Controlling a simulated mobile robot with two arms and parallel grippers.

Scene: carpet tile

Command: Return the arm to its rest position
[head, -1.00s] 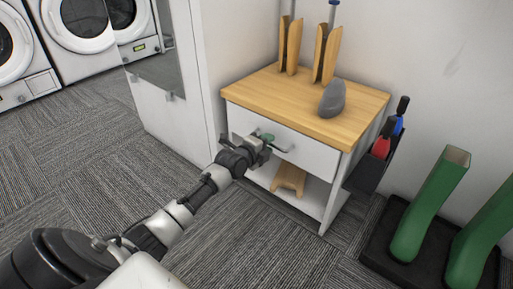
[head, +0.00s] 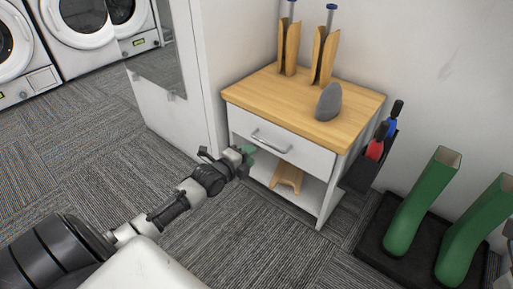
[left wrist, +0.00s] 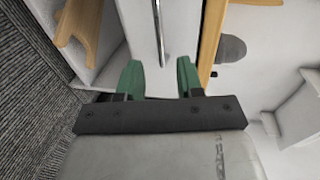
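My left arm comes in from the lower left in the head view. Its gripper (head: 246,155) has green fingertips and is in front of the small cabinet (head: 300,153), a little left of and below the drawer handle (head: 271,140). The drawer is shut. In the left wrist view the two green fingers (left wrist: 160,78) stand apart with nothing between them. The handle also shows there (left wrist: 159,30), beyond the fingers and apart from them. My right gripper is not in view.
On the wooden top stand two wooden boot shapers (head: 323,55) and a grey stone-like object (head: 329,102). A wooden piece (head: 287,177) is on the lower shelf. Green boots (head: 421,203) stand on a black tray (head: 376,238) at right. Carpet (head: 120,165) at left is clear.

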